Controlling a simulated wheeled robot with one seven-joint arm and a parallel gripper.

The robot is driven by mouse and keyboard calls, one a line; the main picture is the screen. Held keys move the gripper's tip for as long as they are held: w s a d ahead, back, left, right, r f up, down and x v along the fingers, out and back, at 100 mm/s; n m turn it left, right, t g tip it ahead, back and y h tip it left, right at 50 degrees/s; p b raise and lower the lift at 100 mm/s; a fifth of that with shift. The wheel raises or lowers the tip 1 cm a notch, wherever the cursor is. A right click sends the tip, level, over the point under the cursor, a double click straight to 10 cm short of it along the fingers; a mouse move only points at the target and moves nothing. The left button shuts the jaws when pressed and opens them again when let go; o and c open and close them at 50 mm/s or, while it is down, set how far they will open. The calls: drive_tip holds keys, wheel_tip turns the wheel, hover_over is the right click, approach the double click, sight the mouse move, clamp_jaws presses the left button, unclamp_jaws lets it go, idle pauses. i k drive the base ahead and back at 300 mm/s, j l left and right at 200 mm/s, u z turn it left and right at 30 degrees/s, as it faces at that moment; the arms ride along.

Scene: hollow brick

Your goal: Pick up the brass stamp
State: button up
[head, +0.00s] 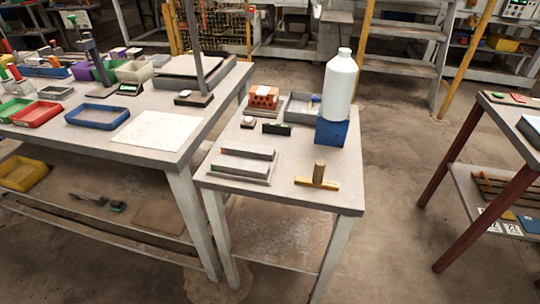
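The brass stamp (318,176) stands near the front right of the small grey table (335,203). It has a flat, bar-shaped, gold-coloured base and an upright brown cylindrical handle. Nothing touches or covers it in this view. My gripper is not in view.
A tall white bottle (340,82) rises at a blue block (331,132) behind the stamp. A red hollow brick (264,97) and a grey tray (301,108) sit farther back. Table space around the stamp is clear.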

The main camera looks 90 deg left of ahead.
sight(317, 181)
drive_tip(key=u, duration=1.75)
